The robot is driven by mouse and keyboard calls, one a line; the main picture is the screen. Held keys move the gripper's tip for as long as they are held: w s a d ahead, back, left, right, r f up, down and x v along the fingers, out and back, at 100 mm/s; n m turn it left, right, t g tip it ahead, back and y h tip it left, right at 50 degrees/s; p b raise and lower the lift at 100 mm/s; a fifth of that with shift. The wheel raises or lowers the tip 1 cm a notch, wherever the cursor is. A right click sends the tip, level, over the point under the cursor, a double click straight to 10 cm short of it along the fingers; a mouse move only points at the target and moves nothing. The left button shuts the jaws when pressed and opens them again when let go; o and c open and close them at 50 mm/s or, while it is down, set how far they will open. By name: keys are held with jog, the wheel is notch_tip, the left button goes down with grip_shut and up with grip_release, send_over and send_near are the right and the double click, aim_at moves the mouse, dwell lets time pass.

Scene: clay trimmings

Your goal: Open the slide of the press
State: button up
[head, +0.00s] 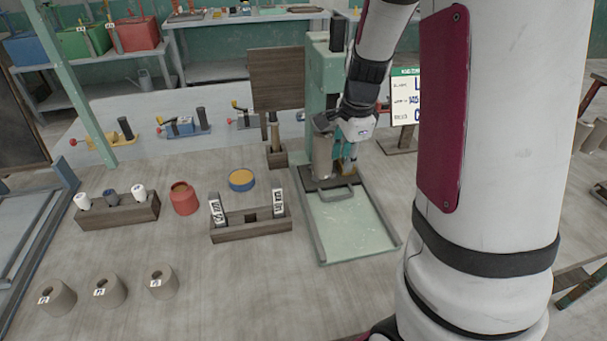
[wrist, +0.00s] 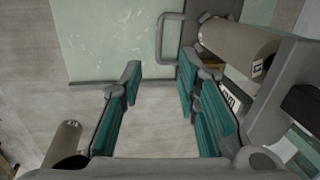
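The press (head: 322,85) is a pale green upright machine behind a light green bed (head: 352,228) with grey side rails. Its slide (head: 326,184) is a dark plate at the back end of the bed, under the press, with a grey loop handle (head: 337,195) towards the front. A grey clay-like cylinder (head: 322,155) stands on the slide. My gripper (head: 343,167) is beside that cylinder, on its right. In the wrist view my gripper (wrist: 160,72) is open and empty; the handle (wrist: 161,38) lies just beyond the fingertips, apart from them, and the cylinder (wrist: 238,48) is right.
A wooden rack (head: 250,231) with labelled white pieces stands left of the bed. A red pot (head: 184,198), a yellow-topped blue dish (head: 241,180) and several grey cylinders are further left. A sign (head: 405,97) stands right of the press. The bed's front is bare.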

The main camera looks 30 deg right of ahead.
aim_at(336, 197)
jog(key=w+f, duration=0.1)
jog(key=f, duration=0.3)
jog(key=f+b, duration=0.1)
jog(key=f, duration=0.4)
jog(key=w+d+f, duration=0.1)
jog(key=f, duration=0.4)
jog(key=shift+w+f, duration=0.25)
jog(key=shift+w, duration=0.05)
grip_shut()
